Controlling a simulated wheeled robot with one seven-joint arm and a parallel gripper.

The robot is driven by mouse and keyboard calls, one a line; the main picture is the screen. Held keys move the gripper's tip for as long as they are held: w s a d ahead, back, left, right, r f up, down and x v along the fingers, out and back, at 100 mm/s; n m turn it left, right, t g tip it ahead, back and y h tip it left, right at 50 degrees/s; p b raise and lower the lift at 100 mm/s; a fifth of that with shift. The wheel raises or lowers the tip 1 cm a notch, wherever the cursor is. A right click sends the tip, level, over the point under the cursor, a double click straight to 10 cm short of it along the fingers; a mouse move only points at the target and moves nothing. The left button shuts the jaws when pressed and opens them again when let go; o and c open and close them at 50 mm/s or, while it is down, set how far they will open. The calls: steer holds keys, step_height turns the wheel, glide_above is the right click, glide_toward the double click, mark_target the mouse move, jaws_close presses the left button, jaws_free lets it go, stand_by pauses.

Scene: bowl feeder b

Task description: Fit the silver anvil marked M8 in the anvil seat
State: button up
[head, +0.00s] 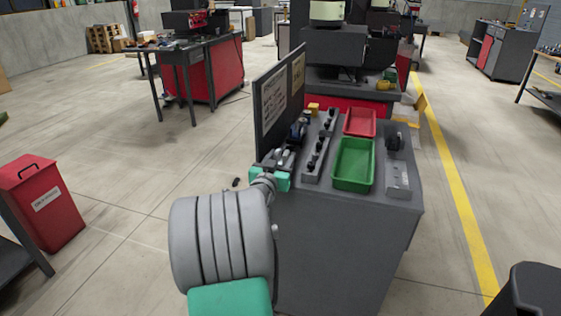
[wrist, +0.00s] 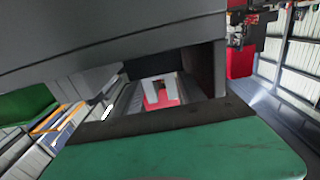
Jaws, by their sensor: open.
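My gripper (head: 286,159) is at the left edge of the grey bench, beside the upright dark board, in the head view. It is open, and I see nothing held in it. A long grey rack (head: 314,160) with several small dark parts on it runs along the bench just right of my gripper. I cannot tell which thing is the silver M8 anvil; no marking is readable. I cannot identify the anvil seat for certain. A dark device on a grey plate (head: 398,178) stands at the right of the bench. The wrist view is mostly blocked by close dark surfaces and a teal part.
A green tray (head: 354,181) and a red tray (head: 360,115) stand on the bench (head: 345,205). The dark board (head: 278,98) with papers rises at the bench's left edge. A red bin (head: 40,203) stands on the floor at the left. Floor left of the bench is mostly clear.

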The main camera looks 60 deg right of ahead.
steer(key=shift+d, duration=0.4)
steer(key=shift+w, duration=0.1)
steer(key=shift+c, duration=0.6)
jaws_close()
steer(key=shift+r, duration=0.1)
